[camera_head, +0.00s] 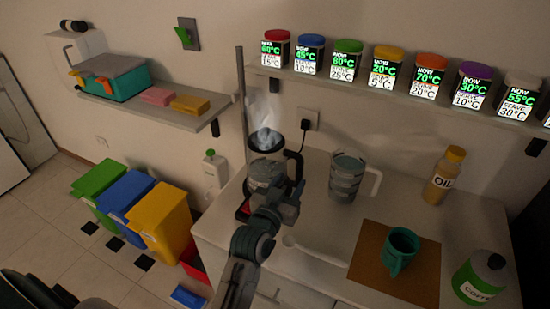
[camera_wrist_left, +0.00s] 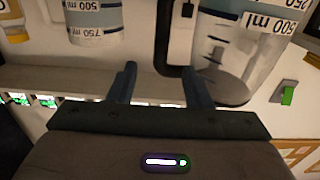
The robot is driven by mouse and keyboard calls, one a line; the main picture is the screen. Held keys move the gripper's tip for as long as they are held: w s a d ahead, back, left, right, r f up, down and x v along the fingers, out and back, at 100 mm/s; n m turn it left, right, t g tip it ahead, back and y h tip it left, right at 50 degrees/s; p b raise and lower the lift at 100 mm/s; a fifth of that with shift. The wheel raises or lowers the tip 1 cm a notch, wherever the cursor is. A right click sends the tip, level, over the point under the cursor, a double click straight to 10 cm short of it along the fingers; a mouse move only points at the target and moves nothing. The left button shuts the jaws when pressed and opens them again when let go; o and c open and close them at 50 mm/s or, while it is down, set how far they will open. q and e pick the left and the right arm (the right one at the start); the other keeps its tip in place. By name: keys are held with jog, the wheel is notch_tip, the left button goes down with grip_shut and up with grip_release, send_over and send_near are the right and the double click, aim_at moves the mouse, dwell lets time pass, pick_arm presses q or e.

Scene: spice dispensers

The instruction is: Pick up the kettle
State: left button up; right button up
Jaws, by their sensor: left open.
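The kettle (camera_head: 266,172) stands on the left part of the counter, with a clear body, dark lid and black handle on its right side; steam rises above it. Contact with the handle cannot be told. My right gripper is not in view.
A measuring jug (camera_head: 345,178) stands close to the right of the kettle. A green mug (camera_head: 399,250) sits on a brown mat (camera_head: 368,272). An oil bottle (camera_head: 443,178) and a coffee jar (camera_head: 480,279) stand further right. A shelf with several spice dispensers (camera_head: 388,66) hangs above.

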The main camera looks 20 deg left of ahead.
aim_at(298, 167)
pick_arm(q)
jog(key=w, duration=0.2)
jog(key=w+p, duration=0.1)
jog(key=w, duration=0.2)
jog(key=shift+r, duration=0.2)
jog(key=w+p, duration=0.2)
jog(key=w, duration=0.2)
jog(key=shift+r+p, duration=0.15)
jog(key=shift+p, duration=0.2)
jog(key=shift+w+d+f, duration=0.1)
jog(key=shift+w+f, duration=0.1)
jog(key=shift+w, duration=0.3)
grip_shut()
dwell(0.3)
jog(key=shift+r, duration=0.15)
